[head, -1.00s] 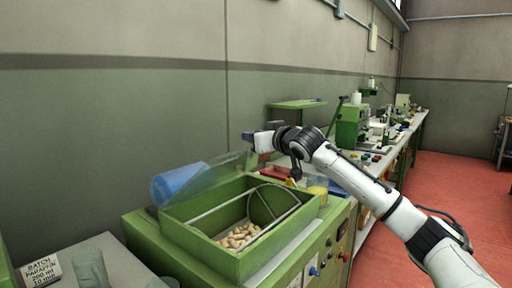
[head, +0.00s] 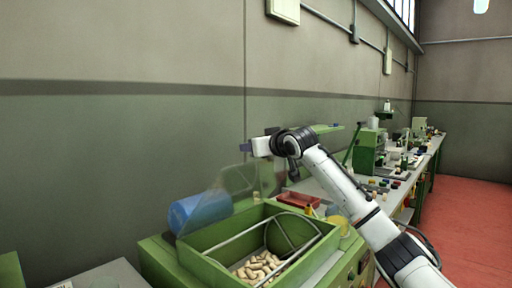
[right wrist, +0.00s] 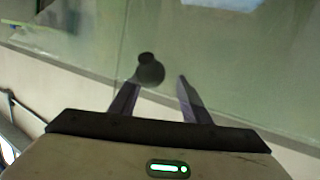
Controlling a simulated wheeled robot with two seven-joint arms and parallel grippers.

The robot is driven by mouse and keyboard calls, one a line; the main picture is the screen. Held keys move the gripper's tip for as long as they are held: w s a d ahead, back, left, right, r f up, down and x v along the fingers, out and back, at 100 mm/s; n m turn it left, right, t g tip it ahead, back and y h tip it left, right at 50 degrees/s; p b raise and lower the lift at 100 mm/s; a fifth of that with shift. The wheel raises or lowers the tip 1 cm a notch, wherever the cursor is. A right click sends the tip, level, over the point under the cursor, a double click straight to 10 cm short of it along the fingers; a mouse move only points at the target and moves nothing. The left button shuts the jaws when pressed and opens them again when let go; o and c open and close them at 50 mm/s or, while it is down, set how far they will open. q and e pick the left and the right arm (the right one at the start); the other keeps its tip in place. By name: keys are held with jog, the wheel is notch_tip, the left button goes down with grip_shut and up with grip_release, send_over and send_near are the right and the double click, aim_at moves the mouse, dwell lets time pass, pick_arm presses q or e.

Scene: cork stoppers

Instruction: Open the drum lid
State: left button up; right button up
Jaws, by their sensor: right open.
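The drum's clear lid (head: 236,192) stands raised and tilted back at the rear of the open green drum box (head: 322,256) in the head view. Cork stoppers (head: 258,267) lie inside beside a wire-framed drum (head: 292,232). My right gripper (head: 246,147) is near the lid's upper edge. In the right wrist view its fingers (right wrist: 157,82) are open, with a dark round knob (right wrist: 150,70) on the clear lid panel (right wrist: 230,60) at the fingertips, nearer the left finger. I cannot tell whether they touch. My left gripper is out of view.
A blue cylinder (head: 200,213) lies behind the box, next to the wall. A red tray (head: 298,200) and a yellow container (head: 339,224) are right of it. A long bench (head: 405,185) with equipment runs along the wall. Red floor (head: 470,215) is free at right.

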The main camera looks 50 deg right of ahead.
aim_at(270, 157)
jog(key=b+v, duration=0.3)
jog(key=v, duration=0.6)
jog(key=shift+d+f, duration=0.1)
jog(key=shift+f, duration=0.05)
jog(key=shift+b+v, duration=0.3)
jog(key=shift+v, duration=0.5)
jog(key=shift+w, duration=0.1)
